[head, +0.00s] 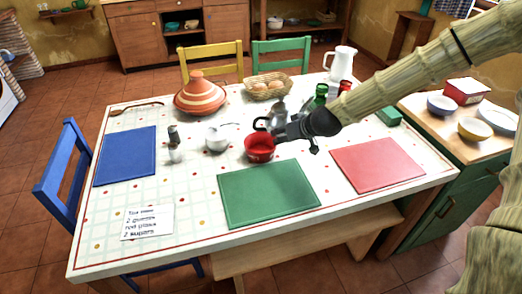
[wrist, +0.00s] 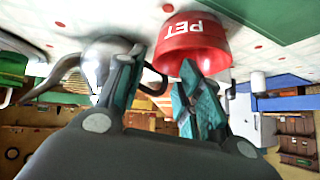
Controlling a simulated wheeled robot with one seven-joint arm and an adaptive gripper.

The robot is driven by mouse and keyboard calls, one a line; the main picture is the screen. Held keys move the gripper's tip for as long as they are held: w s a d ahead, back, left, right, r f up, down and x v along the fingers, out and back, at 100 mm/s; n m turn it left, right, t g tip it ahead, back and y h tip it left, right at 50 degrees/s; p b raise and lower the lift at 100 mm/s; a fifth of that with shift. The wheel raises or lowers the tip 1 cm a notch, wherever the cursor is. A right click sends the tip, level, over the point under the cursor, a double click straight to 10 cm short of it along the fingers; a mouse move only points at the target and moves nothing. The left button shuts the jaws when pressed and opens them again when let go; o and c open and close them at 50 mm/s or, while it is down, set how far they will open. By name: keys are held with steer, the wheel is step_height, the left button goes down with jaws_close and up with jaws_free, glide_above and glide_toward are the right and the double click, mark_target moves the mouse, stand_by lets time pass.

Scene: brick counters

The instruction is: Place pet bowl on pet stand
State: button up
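The pet bowl (head: 259,150) is red and stands upright on the white table, just behind the green placemat. In the wrist view the bowl (wrist: 192,38) shows white "PET" lettering. My gripper (head: 274,141) is at the bowl's right side, low over the table. In the wrist view my gripper (wrist: 162,65) has its fingers apart, one at the bowl's open mouth and one outside, with part of the red rim between them. I see no clear contact of both fingers with the wall. I cannot pick out a pet stand in either view.
A grey metal pot (wrist: 100,58) with a curved handle stands close beside my gripper. A white pot (head: 216,139) is left of the bowl. Green (head: 268,194), red (head: 378,164) and blue (head: 126,157) placemats lie clear. A green bottle (head: 320,94) stands behind my gripper.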

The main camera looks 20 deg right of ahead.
mark_target(269, 141)
steer(key=shift+x, duration=3.55)
jaws_close()
